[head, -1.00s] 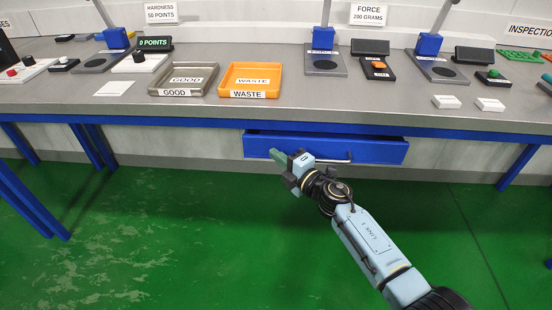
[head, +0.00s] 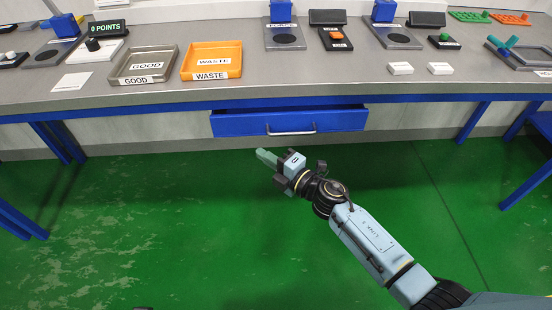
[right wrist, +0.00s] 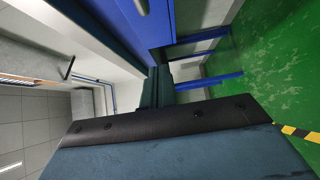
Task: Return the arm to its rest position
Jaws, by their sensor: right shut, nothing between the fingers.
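My right gripper (head: 268,158) is held over the green floor, in front of the bench and below the blue drawer. Its fingers point to the upper left and are together, with nothing between them. In the right wrist view the shut fingers (right wrist: 157,88) show beyond the dark gripper body, with the blue drawer at the top. The gripper appears apart from the drawer. My left gripper is not in view.
The blue drawer (head: 290,121) under the bench (head: 300,82) juts out, with a metal handle. On the bench stand a grey GOOD tray (head: 118,77), an orange WASTE tray (head: 240,69) and several test stations. The green floor (head: 130,240) is clear around my arm.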

